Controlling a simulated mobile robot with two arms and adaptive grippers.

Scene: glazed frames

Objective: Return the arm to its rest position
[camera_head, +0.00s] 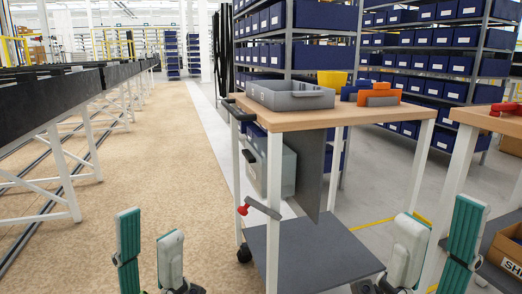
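My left gripper (149,258) is at the lower left of the head view, over the tan floor. Its two fingers, one teal-faced and one pale, stand apart with nothing between them. My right gripper (436,252) is at the lower right, close to the right-hand legs of the wooden-topped cart (320,120). Its fingers are also apart and empty. Both grippers point upward in the picture, and their wrists are partly cut off by the bottom edge.
The cart carries a grey tray (290,96), orange parts (384,88) and a yellow bin (332,79). Its lower grey shelf (312,258) lies between my grippers. Another bench (495,123) stands right, with a cardboard box (506,250) below. The tan aisle (150,170) is clear.

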